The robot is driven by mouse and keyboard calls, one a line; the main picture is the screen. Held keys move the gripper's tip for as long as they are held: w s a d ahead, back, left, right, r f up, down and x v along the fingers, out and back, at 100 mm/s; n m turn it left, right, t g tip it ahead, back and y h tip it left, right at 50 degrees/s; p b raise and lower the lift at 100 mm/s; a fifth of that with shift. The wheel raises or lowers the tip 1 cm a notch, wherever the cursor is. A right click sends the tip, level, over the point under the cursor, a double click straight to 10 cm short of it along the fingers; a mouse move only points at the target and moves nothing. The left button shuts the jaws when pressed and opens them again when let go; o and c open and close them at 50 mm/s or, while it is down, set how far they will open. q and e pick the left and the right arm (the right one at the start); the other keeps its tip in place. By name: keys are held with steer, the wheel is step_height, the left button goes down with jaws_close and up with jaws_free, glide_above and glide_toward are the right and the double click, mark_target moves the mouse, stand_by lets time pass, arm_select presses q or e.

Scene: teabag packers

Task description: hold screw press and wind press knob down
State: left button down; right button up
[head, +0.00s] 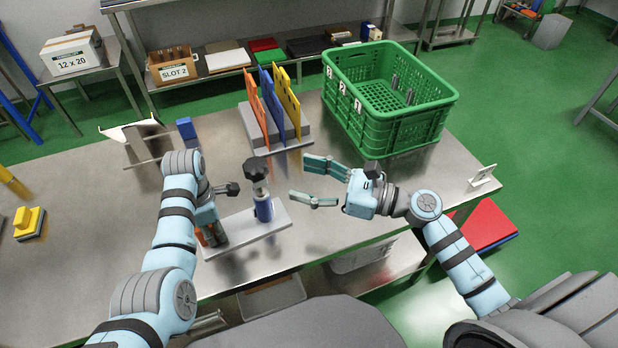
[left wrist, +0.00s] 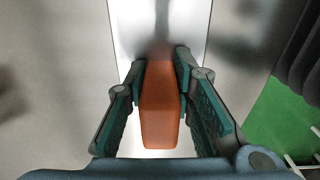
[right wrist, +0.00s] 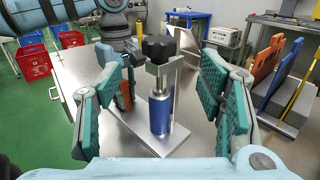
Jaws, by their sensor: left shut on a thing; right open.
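The screw press has a pale base plate (head: 275,222), a blue cylinder (head: 264,209) and a black knob (head: 257,168) on top. An orange grip (right wrist: 125,97) stands on the plate beside the cylinder. My left gripper (head: 207,238) is shut on the orange grip, which fills its jaws in the left wrist view (left wrist: 160,105). My right gripper (head: 300,178) is open and empty, just to the right of the knob. In the right wrist view the knob (right wrist: 158,48) and the blue cylinder (right wrist: 160,115) lie between the spread fingers, farther out and untouched.
A grey rack (head: 300,130) with orange, blue and yellow dividers stands behind the press. A green crate (head: 400,135) stands at the back right of the metal table (head: 110,220). A yellow-handled block (head: 29,224) lies at left. The table between is clear.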

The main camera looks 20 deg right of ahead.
stand_by(0.3)
arm_select(q)
steer(key=c, duration=1.3)
jaws_free()
steer(key=shift+r, duration=0.1)
